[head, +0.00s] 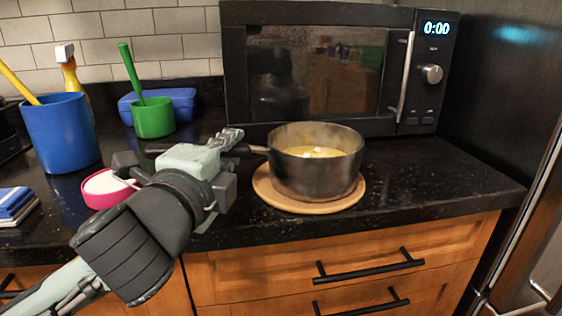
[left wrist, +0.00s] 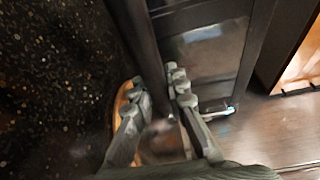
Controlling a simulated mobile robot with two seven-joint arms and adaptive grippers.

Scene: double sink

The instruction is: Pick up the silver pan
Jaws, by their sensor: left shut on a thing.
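The silver pan (head: 315,182), a dark grey metal pot with yellowish liquid inside, stands upright on or just over a round wooden board (head: 262,190) in front of the microwave. Its handle (head: 258,149) points left toward my left gripper (head: 232,142). That gripper is shut on the handle, with its fingers around it; the grip itself is partly hidden by the hand. In the left wrist view the two fingers of my left gripper (left wrist: 160,103) show close up, but the picture is blurred. My right gripper is not in view.
A black microwave (head: 310,70) stands close behind the pan. To the left are a pink bowl (head: 105,190), a green cup (head: 154,118), a blue cup (head: 60,132) and a blue box (head: 183,101). The counter (head: 430,180) right of the board is clear.

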